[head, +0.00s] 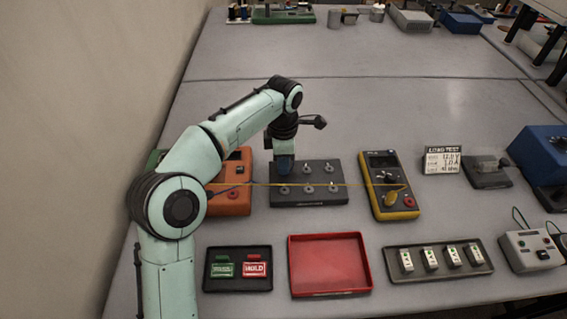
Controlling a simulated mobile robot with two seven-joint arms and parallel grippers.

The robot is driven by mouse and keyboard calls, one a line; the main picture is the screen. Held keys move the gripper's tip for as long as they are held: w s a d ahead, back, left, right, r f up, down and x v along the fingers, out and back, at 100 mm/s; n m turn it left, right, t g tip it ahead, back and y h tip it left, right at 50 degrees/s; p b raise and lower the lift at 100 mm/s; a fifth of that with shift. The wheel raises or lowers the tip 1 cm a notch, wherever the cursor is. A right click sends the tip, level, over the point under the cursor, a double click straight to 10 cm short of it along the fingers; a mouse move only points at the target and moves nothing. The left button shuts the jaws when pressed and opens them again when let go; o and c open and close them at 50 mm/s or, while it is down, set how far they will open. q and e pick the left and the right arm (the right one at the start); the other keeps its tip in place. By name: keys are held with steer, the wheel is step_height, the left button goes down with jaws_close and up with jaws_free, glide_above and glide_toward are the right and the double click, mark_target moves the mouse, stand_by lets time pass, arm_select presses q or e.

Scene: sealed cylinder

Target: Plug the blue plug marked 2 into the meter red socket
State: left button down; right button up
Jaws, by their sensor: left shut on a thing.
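My left gripper (285,172) points down over the left part of a dark block with several pegs (325,198). It is shut on a small dark-blue thing, which looks like the blue plug (285,164). The number on it cannot be read, and the fingers are mostly hidden. My right gripper is not in view.
A yellow lead (340,184) stretches across the block from the orange box (240,168) to the meter. In front lie a dark tray (238,248), an empty red tray (328,262) and a tray of switches (438,276). The table behind the block is clear.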

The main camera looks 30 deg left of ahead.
arm_select(q)
steer(key=shift+r+p, duration=2.25)
steer(key=shift+r, duration=0.65)
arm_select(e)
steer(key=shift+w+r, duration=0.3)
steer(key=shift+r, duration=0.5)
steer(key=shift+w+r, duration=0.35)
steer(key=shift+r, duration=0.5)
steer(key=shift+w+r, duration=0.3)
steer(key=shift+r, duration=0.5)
arm_select(q)
steer(key=shift+d, duration=0.1)
